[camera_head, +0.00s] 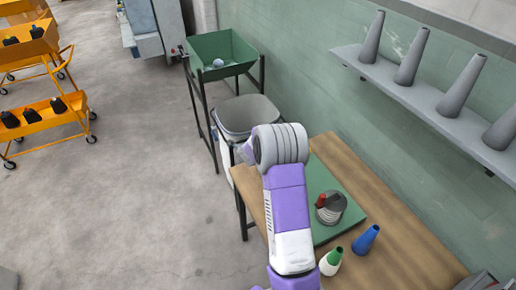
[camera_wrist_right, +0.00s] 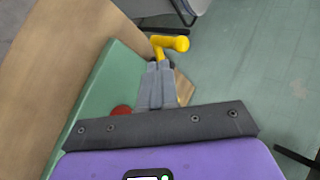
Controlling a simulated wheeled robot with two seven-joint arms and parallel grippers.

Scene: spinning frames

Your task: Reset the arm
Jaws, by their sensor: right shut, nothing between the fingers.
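My right arm (camera_head: 290,205) reaches up from the bottom edge in the head view, over the wooden table (camera_head: 405,225). Its gripper is mostly hidden behind the wrist there. In the right wrist view the right gripper (camera_wrist_right: 158,72) is shut, its two grey fingers together and empty. A bright yellow bent piece (camera_wrist_right: 172,43) shows just beyond the fingertips; I cannot tell whether it touches them. My left gripper is in neither view.
A green board (camera_head: 318,177) on the table bears a grey round container (camera_head: 331,210). A grey bin (camera_head: 246,117) and green tray (camera_head: 222,50) stand beyond. A shelf (camera_head: 420,98) holds grey cones.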

